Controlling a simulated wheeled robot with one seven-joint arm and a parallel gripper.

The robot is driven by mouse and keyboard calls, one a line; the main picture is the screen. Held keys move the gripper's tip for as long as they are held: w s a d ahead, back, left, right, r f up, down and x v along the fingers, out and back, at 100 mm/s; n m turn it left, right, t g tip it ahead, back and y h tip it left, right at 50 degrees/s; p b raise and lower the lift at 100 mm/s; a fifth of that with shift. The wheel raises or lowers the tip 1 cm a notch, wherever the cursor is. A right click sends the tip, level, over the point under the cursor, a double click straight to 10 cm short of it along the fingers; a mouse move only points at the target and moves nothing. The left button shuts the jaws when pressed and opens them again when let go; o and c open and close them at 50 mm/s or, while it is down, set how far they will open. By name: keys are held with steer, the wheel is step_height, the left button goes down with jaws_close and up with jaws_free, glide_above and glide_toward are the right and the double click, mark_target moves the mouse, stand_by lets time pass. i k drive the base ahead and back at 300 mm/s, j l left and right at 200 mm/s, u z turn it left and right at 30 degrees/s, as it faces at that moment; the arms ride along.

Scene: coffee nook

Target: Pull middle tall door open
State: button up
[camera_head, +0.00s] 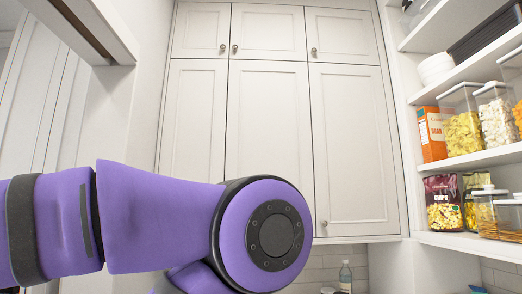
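The middle tall door (268,115) is a cream panelled cabinet door, flush and closed between two other tall doors. Its lower part is hidden behind my purple arm, and I see no knob on the part that shows. The left tall door (195,115) and the right tall door (352,140) are also closed. The right one has a small knob at its lower left corner. My arm crosses the lower left of the view in front of the cabinet. My gripper is not in view.
Three short upper doors (268,32) with knobs sit above. Open shelves (470,160) at the right hold food containers, bags and an orange box (432,133). A bottle (345,276) stands below the cabinet. A white wall (145,100) is at the left.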

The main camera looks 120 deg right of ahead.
mark_target(269, 132)
steer(key=z, duration=4.15)
steer(key=i+j+u, duration=0.25)
steer(key=i+j, duration=0.05)
